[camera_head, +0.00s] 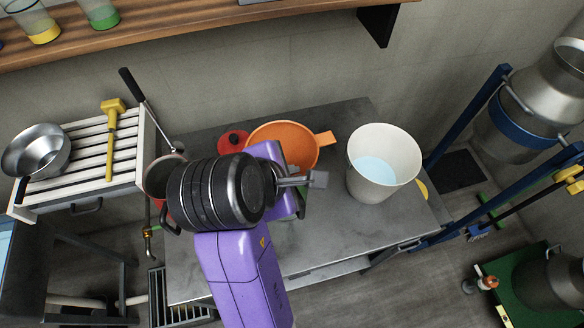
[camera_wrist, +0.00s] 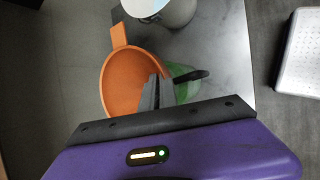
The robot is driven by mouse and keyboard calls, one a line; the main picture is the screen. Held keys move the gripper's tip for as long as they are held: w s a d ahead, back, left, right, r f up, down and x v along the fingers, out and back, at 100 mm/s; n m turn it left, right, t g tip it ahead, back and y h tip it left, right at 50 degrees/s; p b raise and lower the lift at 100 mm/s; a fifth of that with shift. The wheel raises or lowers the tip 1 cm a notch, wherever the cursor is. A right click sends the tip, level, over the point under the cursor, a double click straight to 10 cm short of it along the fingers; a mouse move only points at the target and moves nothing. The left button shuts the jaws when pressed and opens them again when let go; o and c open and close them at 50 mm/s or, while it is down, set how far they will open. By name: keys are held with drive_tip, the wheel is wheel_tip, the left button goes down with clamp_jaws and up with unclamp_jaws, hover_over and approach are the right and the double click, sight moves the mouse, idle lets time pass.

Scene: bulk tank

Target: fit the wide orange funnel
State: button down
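The wide orange funnel (camera_head: 283,138) is at the back of the grey metal table, its flat handle tab (camera_head: 325,138) pointing right. My arm hides its lower part in the head view. The wrist view shows its open bowl (camera_wrist: 130,82) and tab (camera_wrist: 119,36). A see-through green vessel (camera_wrist: 186,88) is beside or partly under the funnel; I cannot tell which. My gripper (camera_head: 314,180) is in front of the funnel in the head view.
A white bucket (camera_head: 384,155) with pale blue contents stands right of the funnel. A red lid (camera_head: 233,140) and a red pot (camera_head: 160,178) are to the left. The table's front right is clear.

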drive_tip(key=c, duration=1.6)
unclamp_jaws()
drive_tip(key=v, duration=0.7)
drive_tip(key=shift+s+a+r, duration=0.15)
drive_tip(key=shift+r, duration=0.1)
